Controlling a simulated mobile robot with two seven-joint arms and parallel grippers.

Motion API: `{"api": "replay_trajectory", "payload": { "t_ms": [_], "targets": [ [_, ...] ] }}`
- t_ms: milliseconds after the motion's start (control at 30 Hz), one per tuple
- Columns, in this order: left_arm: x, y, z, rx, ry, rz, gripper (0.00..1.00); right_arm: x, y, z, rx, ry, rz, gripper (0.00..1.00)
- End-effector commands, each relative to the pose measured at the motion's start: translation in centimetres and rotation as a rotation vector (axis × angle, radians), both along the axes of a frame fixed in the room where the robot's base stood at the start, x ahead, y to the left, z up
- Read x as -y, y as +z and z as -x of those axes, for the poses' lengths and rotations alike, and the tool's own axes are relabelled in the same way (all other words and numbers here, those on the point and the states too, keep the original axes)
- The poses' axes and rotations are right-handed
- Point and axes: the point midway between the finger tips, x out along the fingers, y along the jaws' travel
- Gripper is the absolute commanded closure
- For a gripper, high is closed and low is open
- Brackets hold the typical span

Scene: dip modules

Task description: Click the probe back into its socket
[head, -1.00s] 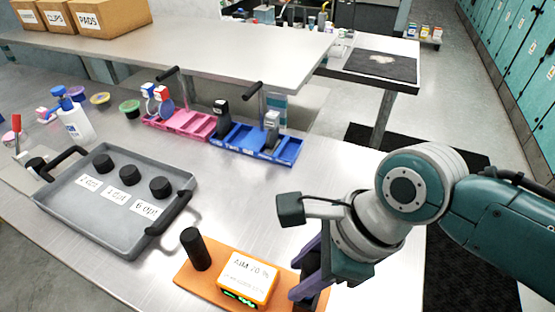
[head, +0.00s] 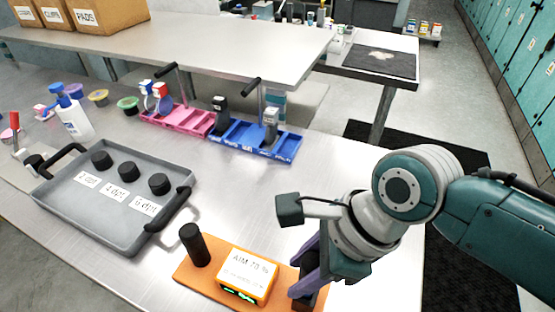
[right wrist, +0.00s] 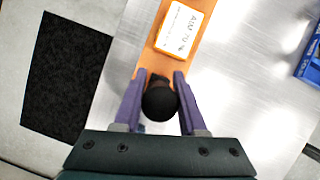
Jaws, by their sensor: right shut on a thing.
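An orange board (head: 187,274) lies near the front edge of the metal table. A black upright cylinder (head: 194,245) stands on its left end, and an orange box (head: 247,274) with an "AIM 70 %" label and green display sits in the middle. My right gripper (head: 308,288) is at the board's right end, pointing down, its purple fingers shut on a black round-topped piece (right wrist: 160,103). It looks upright between the fingers in the right wrist view. I cannot tell whether this piece or the cylinder is the probe. The socket is not clearly visible. My left gripper is out of view.
A grey tray (head: 75,214) with three black knobs stands left of the board. Pink (head: 200,122) and blue (head: 290,146) module trays are farther back, below a raised shelf (head: 230,45). The table between the board and the blue tray is clear.

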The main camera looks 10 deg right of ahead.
Motion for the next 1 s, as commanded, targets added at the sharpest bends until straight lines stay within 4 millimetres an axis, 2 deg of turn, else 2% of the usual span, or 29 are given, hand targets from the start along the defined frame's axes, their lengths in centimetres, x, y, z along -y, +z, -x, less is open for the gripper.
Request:
{"api": "replay_trajectory", "payload": {
  "t_ms": [1000],
  "targets": [
    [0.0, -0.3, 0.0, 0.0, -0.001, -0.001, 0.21, 0.0, -1.0, 0.0, 0.0, 0.0, -0.001, 1.0]
  ]
}}
